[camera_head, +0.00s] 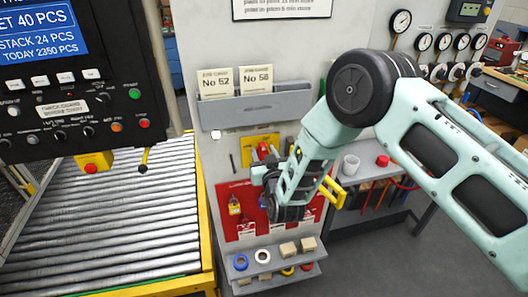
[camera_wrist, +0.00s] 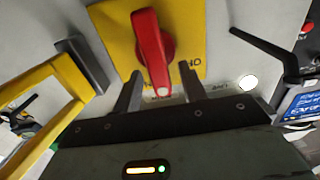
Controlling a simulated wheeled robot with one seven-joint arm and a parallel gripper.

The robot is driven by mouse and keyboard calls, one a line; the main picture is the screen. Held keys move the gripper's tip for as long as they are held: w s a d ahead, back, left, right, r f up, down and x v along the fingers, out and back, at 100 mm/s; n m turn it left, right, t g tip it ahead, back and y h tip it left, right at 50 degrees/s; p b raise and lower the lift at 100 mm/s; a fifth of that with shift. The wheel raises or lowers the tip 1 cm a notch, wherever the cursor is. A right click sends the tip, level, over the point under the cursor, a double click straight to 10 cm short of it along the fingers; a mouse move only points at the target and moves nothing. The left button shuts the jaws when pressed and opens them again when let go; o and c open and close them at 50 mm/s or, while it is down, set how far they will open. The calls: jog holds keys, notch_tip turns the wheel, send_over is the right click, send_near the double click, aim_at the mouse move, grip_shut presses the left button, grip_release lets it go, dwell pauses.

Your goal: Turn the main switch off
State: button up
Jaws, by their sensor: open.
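The main switch is a red rotary handle (camera_wrist: 150,50) on a yellow plate (camera_wrist: 190,22) in the wrist view. Dark lettering on the plate is partly covered and hard to read. In the head view the yellow plate (camera_head: 251,143) is on the grey panel, with the red handle (camera_head: 263,150) partly behind my arm. My gripper (camera_wrist: 164,72) is open, one finger on each side of the handle's lower end in the wrist view. I see gaps beside the handle and cannot tell whether a finger touches it. In the head view my wrist hides most of the fingers.
A red board (camera_head: 226,222) with padlocks is below the switch. A yellow bar handle (camera_wrist: 50,115) is close on the left in the wrist view. A black lever (camera_wrist: 265,48) is on the right. A shelf (camera_head: 290,262) with tape rolls and blocks is below.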

grip_shut()
jog(key=shift+s+f, duration=0.1)
